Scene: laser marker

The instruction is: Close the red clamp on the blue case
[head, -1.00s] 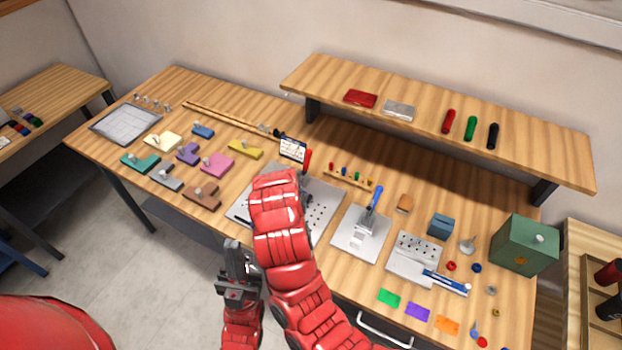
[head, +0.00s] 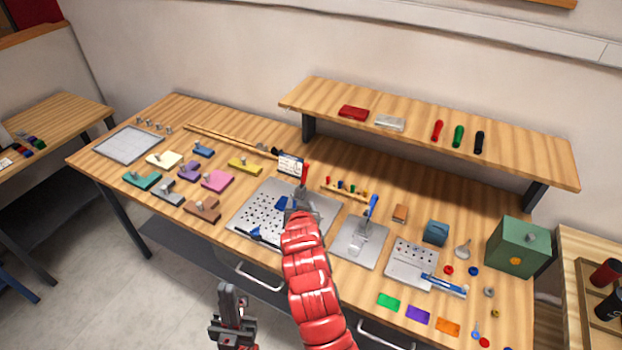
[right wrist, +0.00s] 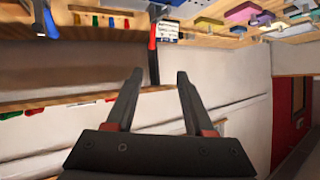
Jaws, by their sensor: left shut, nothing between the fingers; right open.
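The red clamp (head: 306,172) has its red handle standing upright at the back of the perforated metal plate (head: 323,207). Part of the blue case (head: 284,203) shows on the plate, mostly hidden by my right arm. In the right wrist view the red handle (right wrist: 153,32) appears inverted beyond the fingertips, near blue parts (right wrist: 168,9). My left gripper (head: 231,292) is shut and empty, low in front of the table's edge.
A black-and-blue tool (head: 258,236) lies at the plate's front left. A label card (head: 291,165) stands behind the plate. A blue-handled clamp (head: 372,207) stands on a plate to the right. The raised shelf (head: 500,150) overhangs the table's back.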

